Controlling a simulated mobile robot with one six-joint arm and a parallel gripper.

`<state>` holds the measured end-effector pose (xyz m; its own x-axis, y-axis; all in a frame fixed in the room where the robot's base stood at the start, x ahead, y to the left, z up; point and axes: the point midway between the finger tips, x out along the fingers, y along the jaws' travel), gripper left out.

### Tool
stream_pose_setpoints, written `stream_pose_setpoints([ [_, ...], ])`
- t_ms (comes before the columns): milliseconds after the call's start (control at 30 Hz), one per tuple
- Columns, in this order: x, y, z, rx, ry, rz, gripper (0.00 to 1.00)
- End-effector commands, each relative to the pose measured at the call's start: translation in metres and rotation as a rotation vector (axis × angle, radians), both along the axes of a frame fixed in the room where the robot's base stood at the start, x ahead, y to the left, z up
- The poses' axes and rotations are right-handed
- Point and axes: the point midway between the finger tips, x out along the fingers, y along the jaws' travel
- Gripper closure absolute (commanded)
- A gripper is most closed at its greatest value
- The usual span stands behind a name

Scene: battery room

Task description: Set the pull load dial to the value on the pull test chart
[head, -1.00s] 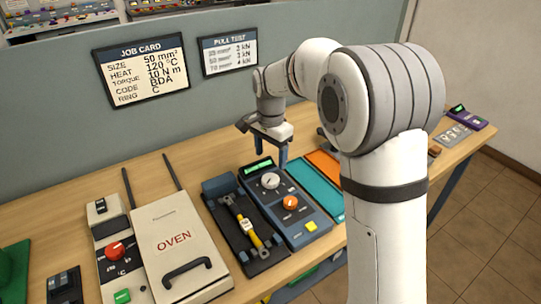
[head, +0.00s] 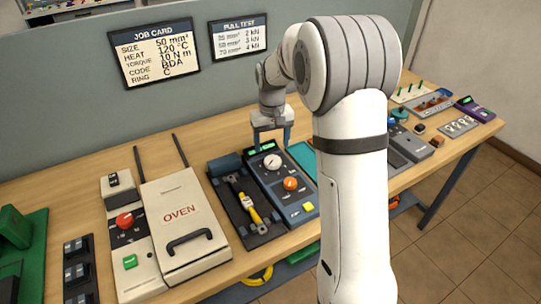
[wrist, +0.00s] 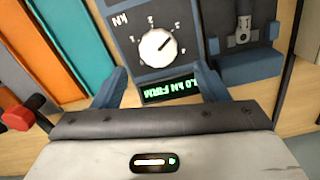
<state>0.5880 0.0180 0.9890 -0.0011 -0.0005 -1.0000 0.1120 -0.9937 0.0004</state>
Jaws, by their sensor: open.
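The pull load dial is a white knob (head: 272,162) on the upper part of a dark blue tester (head: 262,186). In the wrist view the knob (wrist: 157,46) has numbered kN marks around it, and its dark line points to the upper right, roughly toward 3. The tester's green display (wrist: 172,88) appears upside down and ends in "kN FIRM"; its first digit is unclear. My gripper (head: 271,143) is open and empty, just behind and above the knob. The pull test chart (head: 239,37) lists 2, 3 and 4 kN; the 50 mm² row reads 3 kN. The job card (head: 154,52) says 50 mm².
An orange knob (head: 290,184) and a yellow button (head: 308,207) are lower on the tester. A tray with a yellow-banded tool (head: 245,202) stands to its left, beside the oven (head: 182,226). A teal panel (head: 301,154) lies to its right, partly behind my arm.

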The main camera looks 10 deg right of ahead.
Motion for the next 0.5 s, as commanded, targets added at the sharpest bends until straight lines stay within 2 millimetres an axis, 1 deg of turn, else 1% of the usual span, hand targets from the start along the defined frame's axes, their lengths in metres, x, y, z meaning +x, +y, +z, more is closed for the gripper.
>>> stream_pose_setpoints([
  [100, -0.001, -0.002, -0.021, -0.001, 0.005, -0.006, 0.33],
  [300, -0.001, -0.003, -0.049, 0.000, 0.003, -0.009, 0.33],
  [400, 0.000, -0.003, -0.056, 0.000, 0.001, -0.009, 0.33],
  [500, 0.000, -0.003, -0.060, 0.000, 0.000, -0.009, 0.33],
])
